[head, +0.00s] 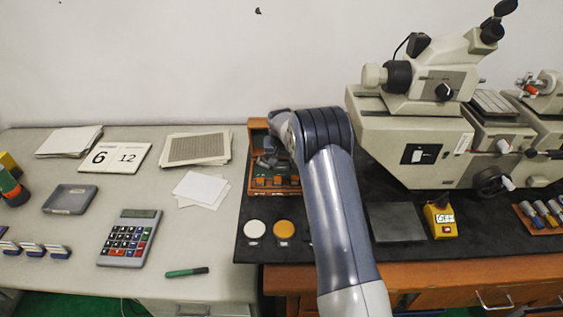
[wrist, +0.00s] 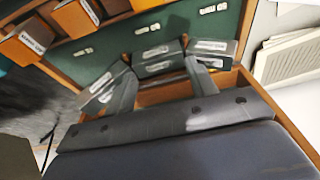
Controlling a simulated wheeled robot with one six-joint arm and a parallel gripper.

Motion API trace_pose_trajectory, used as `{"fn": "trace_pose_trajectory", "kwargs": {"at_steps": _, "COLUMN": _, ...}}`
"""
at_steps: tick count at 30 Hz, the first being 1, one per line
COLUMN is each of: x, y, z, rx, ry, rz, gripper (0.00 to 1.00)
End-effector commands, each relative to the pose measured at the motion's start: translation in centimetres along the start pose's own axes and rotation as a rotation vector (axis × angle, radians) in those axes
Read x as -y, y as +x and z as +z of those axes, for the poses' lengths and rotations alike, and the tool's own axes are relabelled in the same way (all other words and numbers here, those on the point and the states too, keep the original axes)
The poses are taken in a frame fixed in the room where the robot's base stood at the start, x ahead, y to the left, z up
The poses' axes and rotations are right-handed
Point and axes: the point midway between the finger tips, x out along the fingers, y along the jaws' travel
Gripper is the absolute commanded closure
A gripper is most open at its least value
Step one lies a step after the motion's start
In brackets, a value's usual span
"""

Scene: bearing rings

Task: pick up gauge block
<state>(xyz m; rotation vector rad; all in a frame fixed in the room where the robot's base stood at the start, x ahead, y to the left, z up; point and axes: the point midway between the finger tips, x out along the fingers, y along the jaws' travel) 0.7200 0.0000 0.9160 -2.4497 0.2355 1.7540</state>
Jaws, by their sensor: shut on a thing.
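In the wrist view, my gripper (wrist: 162,85) reaches into a wooden case with a dark green lining. It is shut on a dark grey gauge block (wrist: 158,66) with a white label, which sits between its two fingers. Similar grey labelled blocks lie close on either side, one at the left (wrist: 104,84) and one at the right (wrist: 212,50). The block's lower part is hidden by the gripper. In the head view, my gripper (head: 268,162) is small and partly hidden by my arm, over the open wooden case (head: 273,192); I cannot make out the held block there.
Orange labelled blocks (wrist: 75,18) stand in the case near the held block. A white disc (head: 254,229) and an orange disc (head: 284,229) lie in front of the case. A large beige machine (head: 415,140) stands to the right. Papers (head: 200,188) and a calculator (head: 130,238) lie left.

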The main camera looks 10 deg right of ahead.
Motion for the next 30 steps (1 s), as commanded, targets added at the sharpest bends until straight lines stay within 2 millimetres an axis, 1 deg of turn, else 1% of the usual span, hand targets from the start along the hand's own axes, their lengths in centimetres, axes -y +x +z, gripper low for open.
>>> {"fn": "trace_pose_trajectory", "kwargs": {"at_steps": 1, "x": -0.2, "y": 1.5, "z": 1.4, "rx": 0.031, "ry": -0.003, "rz": 0.007, "gripper": 0.76}}
{"fn": "trace_pose_trajectory", "kwargs": {"at_steps": 8, "x": -0.2, "y": 0.7, "z": 1.9, "rx": 0.034, "ry": -0.003, "rz": 0.008, "gripper": 0.76}}
{"fn": "trace_pose_trajectory", "kwargs": {"at_steps": 11, "x": -0.2, "y": -1.0, "z": 1.3, "rx": 0.031, "ry": -0.002, "rz": 0.007, "gripper": 0.76}}
{"fn": "trace_pose_trajectory", "kwargs": {"at_steps": 17, "x": -0.1, "y": -5.3, "z": -0.4, "rx": 0.022, "ry": -0.001, "rz": 0.005, "gripper": 0.76}}
{"fn": "trace_pose_trajectory", "kwargs": {"at_steps": 18, "x": -0.1, "y": -5.9, "z": -0.3, "rx": 0.025, "ry": -0.002, "rz": 0.005, "gripper": 0.76}}
{"fn": "trace_pose_trajectory", "kwargs": {"at_steps": 23, "x": -0.1, "y": -6.5, "z": 2.0, "rx": 0.024, "ry": -0.003, "rz": 0.005, "gripper": 0.76}}
{"fn": "trace_pose_trajectory", "kwargs": {"at_steps": 26, "x": -0.1, "y": -7.2, "z": 3.8, "rx": 0.022, "ry": -0.004, "rz": 0.005, "gripper": 0.76}}
{"fn": "trace_pose_trajectory", "kwargs": {"at_steps": 30, "x": -0.1, "y": -8.2, "z": 6.6, "rx": 0.020, "ry": -0.004, "rz": 0.005, "gripper": 0.76}}
